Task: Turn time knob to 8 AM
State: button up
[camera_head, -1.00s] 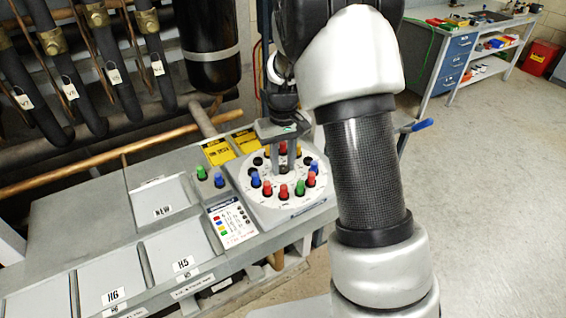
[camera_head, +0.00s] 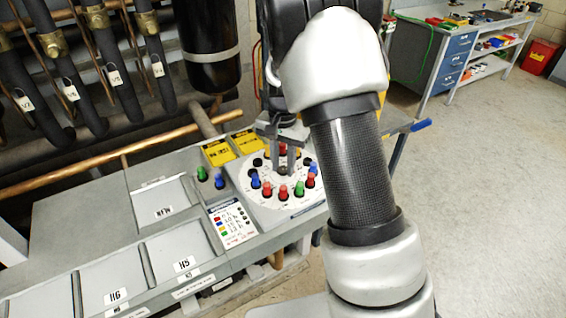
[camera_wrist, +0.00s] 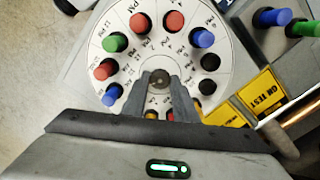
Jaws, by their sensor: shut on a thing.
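The time dial is a round white disc (camera_head: 262,201) on the grey panel, with a ring of red, blue, green, yellow and black pegs around it. It fills the upper part of the wrist view (camera_wrist: 150,50). At its centre is a small dark round knob (camera_wrist: 160,77). My gripper (camera_wrist: 159,82) comes down over the dial's centre, its two fingers closed on the knob from both sides. In the head view my gripper (camera_head: 283,160) stands upright over the dial.
A green peg (camera_head: 202,173) and a blue peg (camera_head: 220,181) stand left of the dial. A white colour-key card (camera_head: 232,222) lies in front, and yellow tags (camera_head: 218,152) lie behind. A copper pipe (camera_head: 100,165) runs behind the panel. Floor at right is open.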

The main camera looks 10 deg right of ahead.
aim_at(283, 169)
jog(key=shift+w+r+m, duration=0.1)
jog(key=shift+m, duration=0.5)
jog(key=o, duration=1.1)
jog(key=shift+c, duration=0.2)
notch_tip(283, 169, up, 17)
jog(key=shift+r, duration=0.2)
jog(key=shift+r, duration=0.1)
